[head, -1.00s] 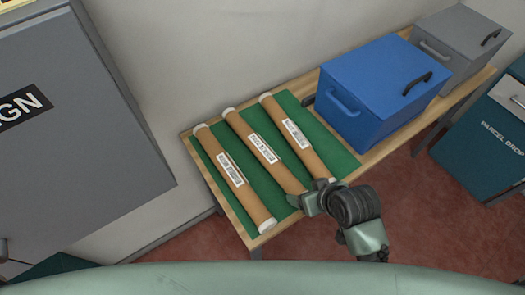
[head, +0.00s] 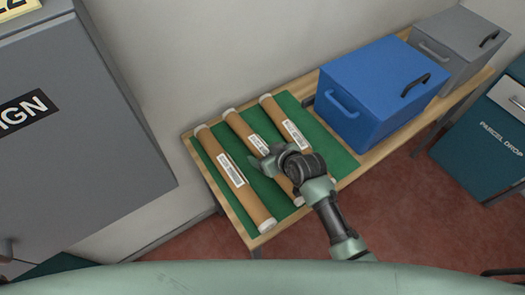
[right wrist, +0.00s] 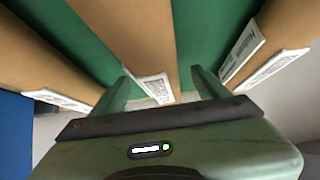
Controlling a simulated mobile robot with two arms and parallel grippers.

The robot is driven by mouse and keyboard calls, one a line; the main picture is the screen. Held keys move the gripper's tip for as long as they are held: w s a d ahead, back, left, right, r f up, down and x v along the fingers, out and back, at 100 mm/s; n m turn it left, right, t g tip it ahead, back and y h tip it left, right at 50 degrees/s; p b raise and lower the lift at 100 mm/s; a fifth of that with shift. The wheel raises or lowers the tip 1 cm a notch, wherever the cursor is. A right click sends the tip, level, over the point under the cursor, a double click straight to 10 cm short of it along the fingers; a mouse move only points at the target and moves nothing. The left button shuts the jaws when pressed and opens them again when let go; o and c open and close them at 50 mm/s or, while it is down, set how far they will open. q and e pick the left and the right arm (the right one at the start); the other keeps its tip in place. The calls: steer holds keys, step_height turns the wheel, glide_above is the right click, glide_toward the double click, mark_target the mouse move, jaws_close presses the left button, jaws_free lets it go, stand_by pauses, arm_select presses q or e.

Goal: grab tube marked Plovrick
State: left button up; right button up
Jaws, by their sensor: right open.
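Three brown cardboard tubes with pale end caps and white labels lie side by side on a green mat (head: 335,160): a left tube (head: 217,157), a middle tube (head: 239,126) and a right tube (head: 273,110). The label print is too small or cut off for me to tell which reads Plovrick. My right gripper (head: 268,157) is open over the middle tube and hides part of it. In the right wrist view its fingers (right wrist: 160,75) stand either side of the middle tube (right wrist: 135,35), near its label. Contact cannot be told. My left gripper is out of view.
The mat lies on a wooden table (head: 388,138) against the wall. A blue box (head: 365,85) with handles stands right of the tubes, with a grey box (head: 460,45) beyond. A grey cabinet (head: 80,130) is at left; a teal parcel drop (head: 485,135) is at right.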

steer(key=shift+x, duration=1.2)
jaws_close()
steer(key=shift+r, duration=0.1)
